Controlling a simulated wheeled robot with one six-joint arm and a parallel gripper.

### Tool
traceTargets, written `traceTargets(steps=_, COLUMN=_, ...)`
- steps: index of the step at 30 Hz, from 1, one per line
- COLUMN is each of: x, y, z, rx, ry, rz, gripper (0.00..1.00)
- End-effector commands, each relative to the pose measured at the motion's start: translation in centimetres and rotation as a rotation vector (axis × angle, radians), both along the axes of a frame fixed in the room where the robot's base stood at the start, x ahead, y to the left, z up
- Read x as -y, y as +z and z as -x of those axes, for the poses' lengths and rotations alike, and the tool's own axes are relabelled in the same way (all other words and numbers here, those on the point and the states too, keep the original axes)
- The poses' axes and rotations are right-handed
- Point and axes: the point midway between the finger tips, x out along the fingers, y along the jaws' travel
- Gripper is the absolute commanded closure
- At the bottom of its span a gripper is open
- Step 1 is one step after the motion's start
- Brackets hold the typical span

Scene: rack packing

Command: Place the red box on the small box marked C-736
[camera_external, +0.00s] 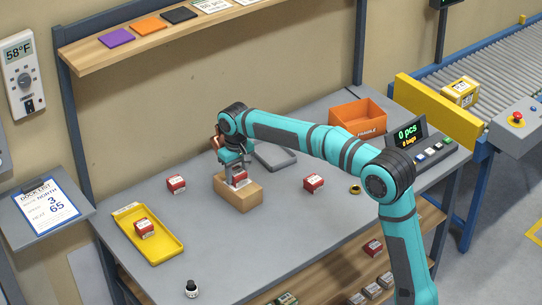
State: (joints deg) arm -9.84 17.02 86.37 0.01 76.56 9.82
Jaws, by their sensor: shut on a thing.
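My gripper (238,176) points down over the table and is shut on a red box (240,182) with a white label. The red box is at the top of a small brown cardboard box (244,203) on the table; I cannot tell whether it touches it or hangs just above. No C-736 mark can be read on the cardboard box from here. My gripper and the red box hide part of its top.
Similar red boxes stand on the table at left (176,184) and right (313,183), and one (144,229) in a yellow tray (170,247). A grey tray (275,156), an orange bin (345,111), tape (355,189) and a dark bottle (192,289) are also there.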

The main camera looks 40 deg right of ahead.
Motion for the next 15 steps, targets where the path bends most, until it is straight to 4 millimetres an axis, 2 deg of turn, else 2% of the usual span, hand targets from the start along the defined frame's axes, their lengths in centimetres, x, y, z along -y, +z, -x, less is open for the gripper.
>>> traceTargets(steps=5, x=0.0, y=-0.27, z=0.0, rx=-0.001, ry=0.0, rz=0.0, gripper=0.79)
traceTargets(steps=6, x=0.0, y=-0.29, z=0.0, rx=0.0, ry=0.0, rz=0.0, gripper=0.51)
traceTargets(steps=9, x=0.0, y=-0.28, z=-0.01, rx=0.0, ry=0.0, rz=0.0, gripper=0.33)
traceTargets(steps=15, x=0.0, y=-0.28, z=-0.01, rx=0.0, ry=0.0, rz=0.0, gripper=0.33)
